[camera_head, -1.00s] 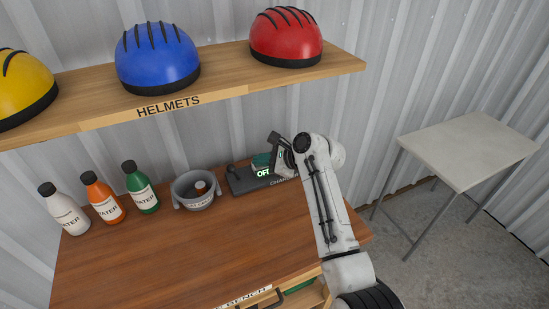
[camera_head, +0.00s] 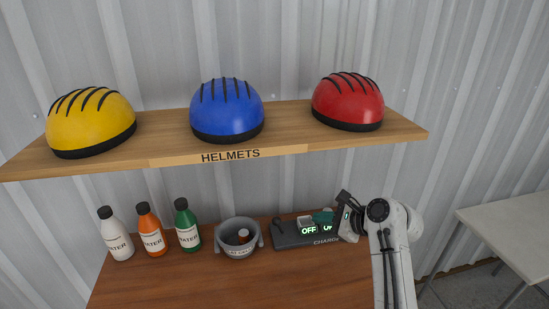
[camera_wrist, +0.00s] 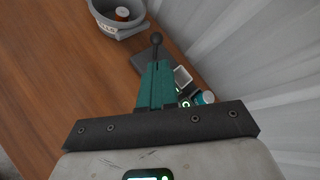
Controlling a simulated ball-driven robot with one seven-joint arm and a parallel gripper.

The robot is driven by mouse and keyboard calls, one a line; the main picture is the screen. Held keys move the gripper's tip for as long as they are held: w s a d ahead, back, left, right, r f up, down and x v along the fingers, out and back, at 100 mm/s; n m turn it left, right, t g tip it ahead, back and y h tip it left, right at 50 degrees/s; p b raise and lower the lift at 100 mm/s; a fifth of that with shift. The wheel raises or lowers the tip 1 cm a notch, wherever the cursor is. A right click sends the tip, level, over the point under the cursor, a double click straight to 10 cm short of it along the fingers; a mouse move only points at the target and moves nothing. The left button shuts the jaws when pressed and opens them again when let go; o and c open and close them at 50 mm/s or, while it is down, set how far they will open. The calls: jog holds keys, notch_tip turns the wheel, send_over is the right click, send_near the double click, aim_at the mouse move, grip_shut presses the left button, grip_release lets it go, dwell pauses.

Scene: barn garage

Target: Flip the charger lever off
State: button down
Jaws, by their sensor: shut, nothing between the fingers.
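The charger (camera_head: 290,240) is a dark grey box at the back of the bench, with a green "OFF" readout and a second, partly hidden one. Its small dark lever (camera_head: 277,223) stands at the left end. In the wrist view the lever's ball knob (camera_wrist: 157,39) shows just beyond the fingertips, with part of the charger (camera_wrist: 141,62) beside it. My gripper (camera_head: 322,216) is over the charger's right part, to the right of the lever. Its teal fingers (camera_wrist: 156,68) are shut and empty. My gripper and arm hide the charger's right end.
A grey bowl (camera_head: 230,252) holding a small orange-and-white item stands left of the charger. Three bottles (camera_head: 151,240) stand farther left. A shelf (camera_head: 280,143) with yellow, blue and red helmets hangs above. A pale table (camera_head: 505,235) is at right. The bench front is clear.

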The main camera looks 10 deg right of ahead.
jog(key=s+f+n+g+h, duration=0.1)
jog(key=s+f+n, duration=0.2)
jog(key=s, duration=0.4)
jog(key=s+d+f+n+g+h, duration=0.1)
jog(key=s+f+n+h, duration=0.1)
jog(key=s+f+n, duration=0.2)
jog(key=s+f+n+g+h, duration=0.1)
jog(key=s+f+n, duration=0.2)
jog(key=s+n, duration=0.3)
jog(key=shift+s+d+f+n+h, duration=0.1)
jog(key=shift+s+f+n+h, duration=0.1)
jog(key=shift+s, duration=0.85)
jog(key=shift+s+d+f+n+h, duration=0.1)
jog(key=shift+s+n, duration=0.1)
jog(key=shift+s, duration=0.8)
jog(key=s+n+g+h, duration=0.1)
jog(key=s+n+h, duration=0.1)
jog(key=s+n, duration=0.75)
jog(key=s+d+f+m+g+b, duration=0.2)
jog(key=s+f+g, duration=0.2)
jog(key=s+f, duration=0.4)
jog(key=s, duration=0.6)
jog(key=shift+s+d+g+h, duration=0.15)
jog(key=shift+d+g+h, duration=0.15)
jog(key=shift+h, duration=0.1)
